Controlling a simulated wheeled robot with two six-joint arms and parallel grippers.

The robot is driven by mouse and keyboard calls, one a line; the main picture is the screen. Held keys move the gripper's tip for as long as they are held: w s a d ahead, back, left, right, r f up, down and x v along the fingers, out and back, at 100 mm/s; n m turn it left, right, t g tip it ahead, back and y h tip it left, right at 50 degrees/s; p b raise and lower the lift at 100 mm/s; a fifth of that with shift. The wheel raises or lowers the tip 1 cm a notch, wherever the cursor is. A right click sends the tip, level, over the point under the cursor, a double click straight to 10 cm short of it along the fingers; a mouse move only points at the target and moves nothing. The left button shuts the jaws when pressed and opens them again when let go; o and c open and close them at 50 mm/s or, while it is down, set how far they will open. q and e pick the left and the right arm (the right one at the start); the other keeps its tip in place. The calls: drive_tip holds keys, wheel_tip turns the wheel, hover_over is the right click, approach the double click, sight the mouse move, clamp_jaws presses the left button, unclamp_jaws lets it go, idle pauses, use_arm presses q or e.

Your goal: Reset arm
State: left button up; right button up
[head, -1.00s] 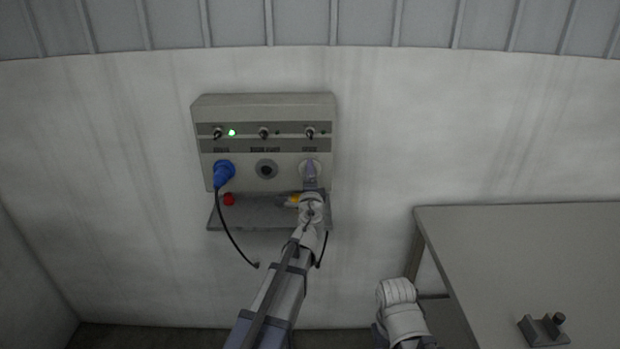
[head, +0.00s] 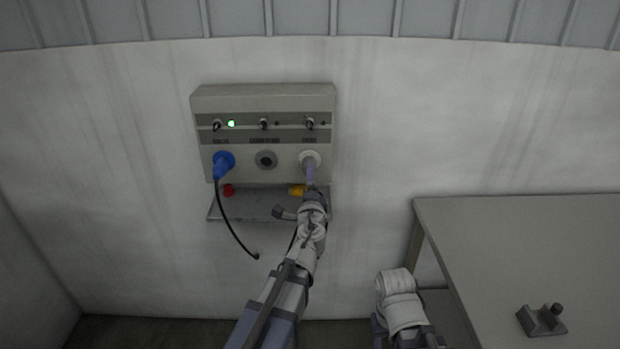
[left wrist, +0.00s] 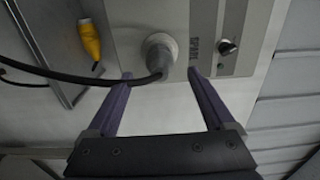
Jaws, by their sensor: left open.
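My left gripper (head: 309,170) is in front of the right-hand socket of the wall panel (head: 205,105). In the left wrist view it is open, with its two purple fingers (left wrist: 158,76) apart. A grey plug (left wrist: 158,52) sits in the socket marked SPARE, between and beyond the fingertips, with a black cable running left from it. It also shows in the head view as a pale round shape (head: 311,157). I cannot tell whether a finger touches it. My right arm shows at the bottom, but its gripper is not visible.
A blue plug (head: 222,165) is in the left socket; the middle socket (head: 265,160) is empty. A green lamp (head: 231,124) is lit beside the left switch. Red (head: 228,190) and yellow (head: 297,190) plugs lie on the shelf (head: 245,207). A table (head: 540,240) stands at right.

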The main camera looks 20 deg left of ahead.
use_arm(q)
drive_tip(key=s+d+f+n+g, duration=0.4)
drive_tip(key=s+f+n+g, duration=0.6)
drive_tip(key=s+f, duration=0.45)
drive_tip(key=s+d+f+g+h, duration=0.2)
drive_tip(key=s+d+f+g, duration=0.1)
drive_tip(key=s+d, duration=0.2)
drive_tip(key=s+d+f+n+g+h+p, duration=0.1)
drive_tip(key=s+d+f+g, duration=0.2)
drive_tip(key=s+d, duration=0.3)
drive_tip(key=s+g, duration=0.1)
drive_tip(key=s, duration=0.3)
drive_tip(key=shift+f+g+h, duration=0.2)
drive_tip(key=shift+g+h, duration=0.1)
drive_tip(key=shift+h, duration=0.1)
